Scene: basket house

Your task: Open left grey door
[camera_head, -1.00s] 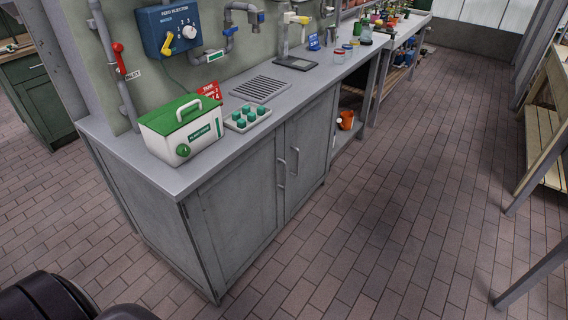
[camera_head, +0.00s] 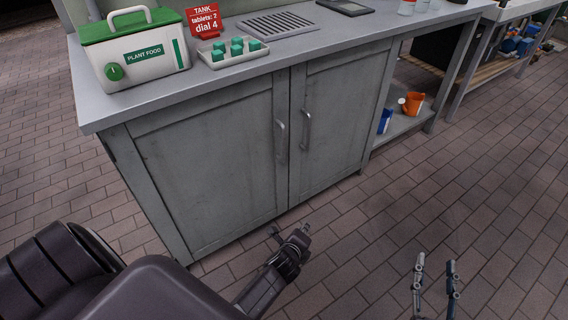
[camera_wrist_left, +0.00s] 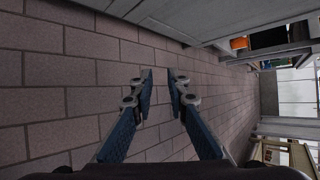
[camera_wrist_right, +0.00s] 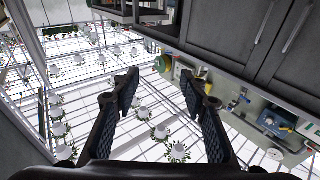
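The left grey door (camera_head: 210,170) of the cabinet is closed in the head view. Its vertical bar handle (camera_head: 280,137) is on its right side. The right grey door (camera_head: 340,120), with its handle (camera_head: 306,129), is also closed. My left gripper (camera_head: 304,230) is low in front of the cabinet, below the handles and apart from them. In the left wrist view its fingers (camera_wrist_left: 163,80) are apart, with nothing between them. My right gripper (camera_head: 436,262) is open and empty over the floor, right of the cabinet. Its open fingers (camera_wrist_right: 160,76) also show in the right wrist view.
An orange watering can (camera_head: 412,103) sits on an open shelf to the right. The brick floor (camera_head: 370,240) before the cabinet is clear.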

